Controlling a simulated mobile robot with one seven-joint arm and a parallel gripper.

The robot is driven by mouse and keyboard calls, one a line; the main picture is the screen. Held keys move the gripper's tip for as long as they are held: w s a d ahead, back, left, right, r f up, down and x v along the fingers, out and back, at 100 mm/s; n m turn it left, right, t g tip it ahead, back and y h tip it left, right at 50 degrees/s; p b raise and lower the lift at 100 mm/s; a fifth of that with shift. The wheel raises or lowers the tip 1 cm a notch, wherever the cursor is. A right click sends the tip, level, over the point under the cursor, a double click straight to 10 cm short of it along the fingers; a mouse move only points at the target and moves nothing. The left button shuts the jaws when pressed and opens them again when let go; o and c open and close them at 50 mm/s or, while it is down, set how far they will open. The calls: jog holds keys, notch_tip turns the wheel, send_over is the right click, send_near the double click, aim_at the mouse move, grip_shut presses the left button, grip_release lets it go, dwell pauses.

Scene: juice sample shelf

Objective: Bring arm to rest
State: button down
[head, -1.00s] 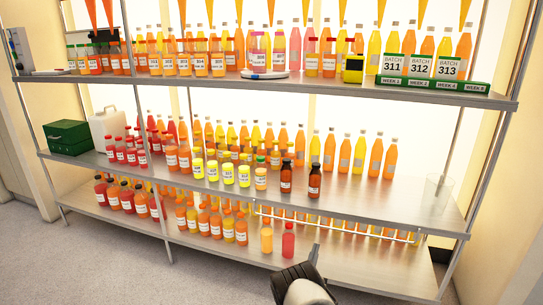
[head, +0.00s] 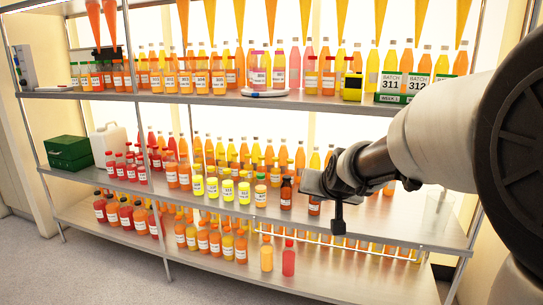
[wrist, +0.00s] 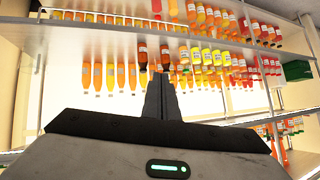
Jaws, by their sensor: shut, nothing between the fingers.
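My gripper shows in the wrist view (wrist: 159,80) with its two dark fingers together and nothing between them. In the head view my arm reaches in from the right edge, and the dark end with my gripper (head: 316,184) is in front of the middle shelf (head: 400,215). It overlaps a dark brown bottle (head: 314,207) in the picture; I cannot tell how far apart they are. The fingertips are hard to make out there. The wrist view is upside down, with bottles hanging downward beyond the fingers.
Rows of orange, yellow and red bottles fill the shelves. A green box (head: 68,152) and a white jug (head: 108,140) stand at the left. Batch signs (head: 392,84) stand on the top shelf (head: 200,98). Two bottles stand at the lower shelf's front. The floor (head: 90,275) in front is clear.

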jog(key=s+d+f+n+g, duration=0.15)
jog(key=s+g, duration=0.35)
jog(key=s, duration=2.7)
notch_tip(320, 180, up, 28)
jog(key=p, duration=2.8)
jog(key=shift+d+n+h, duration=0.3)
jog(key=shift+d+n, duration=0.05)
jog(key=shift+w, duration=0.1)
